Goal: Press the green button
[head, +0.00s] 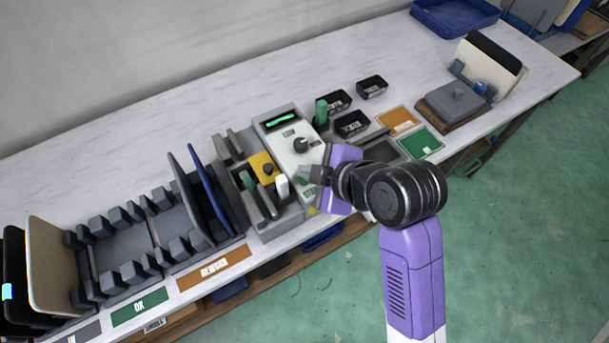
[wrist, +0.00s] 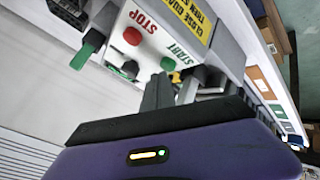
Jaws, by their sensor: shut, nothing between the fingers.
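The green button (wrist: 168,63) is a round cap beside the green START label (wrist: 179,52), on the white face of a control box (wrist: 152,60) in the wrist view. A red button (wrist: 132,36) sits up and to the left of it by a STOP label. My gripper (wrist: 174,78) is shut and empty, its grey fingertips just below the green button in that view. I cannot tell whether they touch it. In the head view my gripper (head: 306,174) is at the front part of the control box (head: 291,150), and hides much of its button area.
The box has a green display (head: 283,119) and black knob (head: 301,145). A grey holder with a yellow block (head: 263,167) stands to its left. Small black bins (head: 352,124) and orange and green mats (head: 421,142) lie to the right. Panel racks (head: 124,235) fill the left.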

